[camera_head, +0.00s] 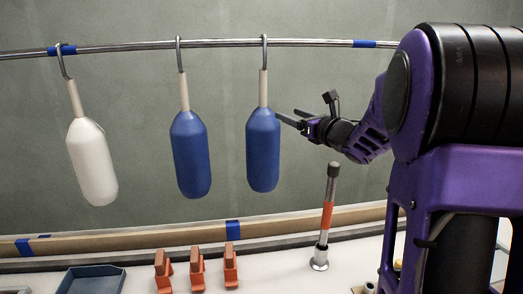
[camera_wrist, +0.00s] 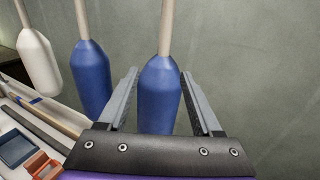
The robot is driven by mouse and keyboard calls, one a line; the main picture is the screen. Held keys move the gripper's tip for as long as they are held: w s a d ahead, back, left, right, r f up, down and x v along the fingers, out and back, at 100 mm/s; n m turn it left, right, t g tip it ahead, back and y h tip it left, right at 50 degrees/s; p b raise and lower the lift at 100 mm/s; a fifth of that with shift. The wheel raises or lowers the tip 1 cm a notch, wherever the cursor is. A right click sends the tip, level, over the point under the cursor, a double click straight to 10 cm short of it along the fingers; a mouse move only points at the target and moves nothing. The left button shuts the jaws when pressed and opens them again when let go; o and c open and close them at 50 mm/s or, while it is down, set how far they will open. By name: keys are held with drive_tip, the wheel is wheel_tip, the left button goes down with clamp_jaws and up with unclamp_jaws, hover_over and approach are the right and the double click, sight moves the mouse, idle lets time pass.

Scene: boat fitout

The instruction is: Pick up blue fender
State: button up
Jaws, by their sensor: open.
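Two blue fenders hang by hooks from a metal rail. The right blue fender (camera_head: 263,150) is nearest my gripper, and the other blue fender (camera_head: 190,155) hangs to its left. My gripper (camera_head: 290,118) is at the right side of the right fender in the head view. In the wrist view my open gripper (camera_wrist: 164,92) has one finger on each side of the right blue fender (camera_wrist: 160,88), with visible gaps beside its upper part. The left blue fender (camera_wrist: 91,80) is outside the left finger. The lower end of the right fender is hidden behind the gripper body in the wrist view.
A white fender (camera_head: 92,160) hangs at the far left of the rail (camera_head: 225,43). Below are a blue-grey tray (camera_head: 90,281), several orange blocks (camera_head: 197,268) and an upright orange-banded post (camera_head: 327,217). The wall behind is bare.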

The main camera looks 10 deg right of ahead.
sight(265, 99)
drive_tip(key=p+x, duration=0.2)
drive_tip(key=x, duration=0.8)
drive_tip(key=shift+w+a, duration=0.1)
drive_tip(key=shift+w, duration=0.3)
drive_tip(key=w, duration=0.1)
drive_tip(key=w+r+p, duration=0.1)
drive_tip(key=w, duration=0.1)
drive_tip(key=w+a, duration=0.1)
drive_tip(key=shift+w+r+p, duration=0.15)
drive_tip(key=shift+p, duration=0.2)
drive_tip(key=shift+w+a, duration=0.15)
drive_tip(key=shift+w, duration=0.35)
clamp_jaws()
drive_tip(key=shift+r, duration=0.1)
